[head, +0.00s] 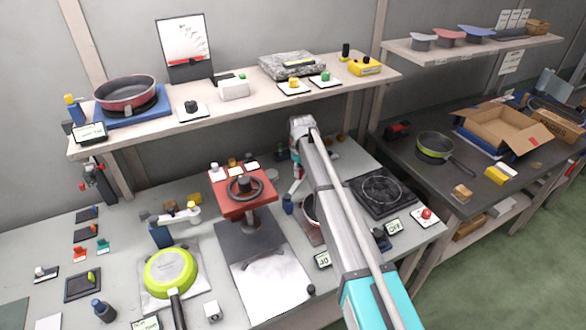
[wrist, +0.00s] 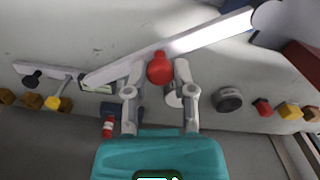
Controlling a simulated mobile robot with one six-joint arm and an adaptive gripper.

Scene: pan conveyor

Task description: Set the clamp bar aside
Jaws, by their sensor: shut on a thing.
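The clamp bar (wrist: 205,38) is a long pale grey bar with a red knob (wrist: 160,68), lying slantwise across the wrist view. My gripper (wrist: 160,74) is shut on the red knob, with one finger on each side of it. From the wrist view I cannot tell whether the bar is lifted or still touches something. In the head view my arm reaches to the back of the workbench, and it hides most of my gripper and the bar.
A red press-like stand (head: 246,190) is left of my arm. A green pan (head: 170,271) lies at front left, and a dark hot plate (head: 381,192) is to the right. A loaded shelf (head: 240,108) hangs above the bench back. Small blocks and bottles line the back.

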